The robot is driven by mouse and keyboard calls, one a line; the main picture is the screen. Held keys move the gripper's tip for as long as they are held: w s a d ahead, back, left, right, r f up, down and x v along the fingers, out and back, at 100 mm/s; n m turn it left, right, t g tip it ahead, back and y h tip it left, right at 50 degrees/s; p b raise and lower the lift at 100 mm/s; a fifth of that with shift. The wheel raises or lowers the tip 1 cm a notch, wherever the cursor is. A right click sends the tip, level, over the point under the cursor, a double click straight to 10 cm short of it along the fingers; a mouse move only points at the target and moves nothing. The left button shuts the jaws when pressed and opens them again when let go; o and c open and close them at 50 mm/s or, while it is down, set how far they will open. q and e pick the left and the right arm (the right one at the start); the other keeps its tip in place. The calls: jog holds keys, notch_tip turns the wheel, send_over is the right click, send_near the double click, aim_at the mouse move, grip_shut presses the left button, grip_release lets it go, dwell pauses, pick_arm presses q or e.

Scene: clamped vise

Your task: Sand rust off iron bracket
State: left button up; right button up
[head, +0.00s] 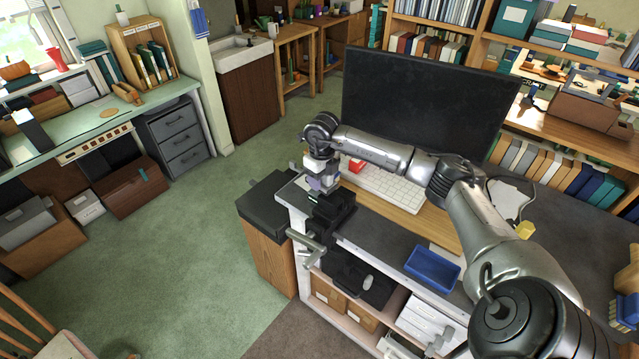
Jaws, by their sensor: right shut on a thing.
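A dark vise (331,212) is clamped at the left front corner of the desk, with its handle (305,245) hanging at the front. My right gripper (322,183) reaches over the desk and points down just above the vise jaws. It is shut on a small greyish block, mostly hidden by the fingers. The iron bracket cannot be made out; the gripper and the vise cover that spot. Whether the block touches anything in the vise is too small to tell. My left gripper is not in view.
A white keyboard (388,187) and a small red object (356,165) lie right of the vise. A large dark monitor (425,105) stands behind. A blue tray (433,268) sits at the desk's front. Green floor (200,260) lies open to the left.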

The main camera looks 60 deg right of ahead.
jog(key=shift+a+r+p, duration=0.1)
jog(key=shift+r+p, duration=0.35)
jog(key=shift+r, duration=0.5)
jog(key=shift+r+p, duration=0.8)
jog(key=shift+r, duration=0.75)
